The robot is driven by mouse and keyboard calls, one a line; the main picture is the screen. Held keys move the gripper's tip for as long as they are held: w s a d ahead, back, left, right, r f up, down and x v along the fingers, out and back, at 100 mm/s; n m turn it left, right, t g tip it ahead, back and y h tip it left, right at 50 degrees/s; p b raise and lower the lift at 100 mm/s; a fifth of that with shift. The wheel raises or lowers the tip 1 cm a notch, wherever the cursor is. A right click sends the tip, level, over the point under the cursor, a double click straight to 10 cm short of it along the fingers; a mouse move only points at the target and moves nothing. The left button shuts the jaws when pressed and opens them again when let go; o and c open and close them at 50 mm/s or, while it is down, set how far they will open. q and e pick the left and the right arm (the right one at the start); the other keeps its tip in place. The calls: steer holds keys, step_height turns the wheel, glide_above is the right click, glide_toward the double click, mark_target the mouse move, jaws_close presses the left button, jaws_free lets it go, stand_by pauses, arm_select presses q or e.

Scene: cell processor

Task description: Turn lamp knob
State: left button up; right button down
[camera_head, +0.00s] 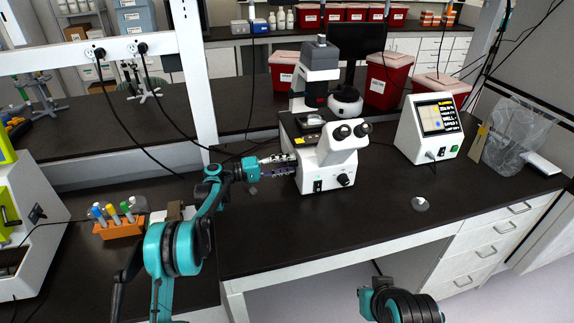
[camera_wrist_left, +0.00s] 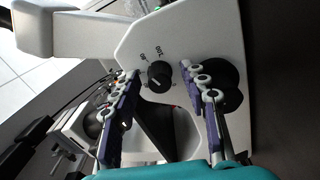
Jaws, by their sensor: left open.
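The white microscope (camera_head: 325,172) stands on the black bench. In the left wrist view, a small round black knob (camera_wrist_left: 160,75) with printed labels beside it sits on the microscope's white side panel (camera_wrist_left: 185,25). My left gripper (camera_head: 282,164) is at the left side of the microscope, open and empty. In the left wrist view, its purple fingers (camera_wrist_left: 158,71) stand on either side of the small knob, with visible gaps. A larger black knob (camera_wrist_left: 230,85) is partly hidden behind the right finger. In the head view the small knob is hidden by the gripper. My right gripper is out of view.
A white device with a screen (camera_head: 437,125) and a clear plastic bag (camera_head: 512,135) stand to the right of the microscope. An orange tube rack (camera_head: 120,230) is at the left. Black cables (camera_head: 150,150) hang behind my left arm. The bench front is mostly clear.

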arm_select(q)
steer(key=v, duration=1.2)
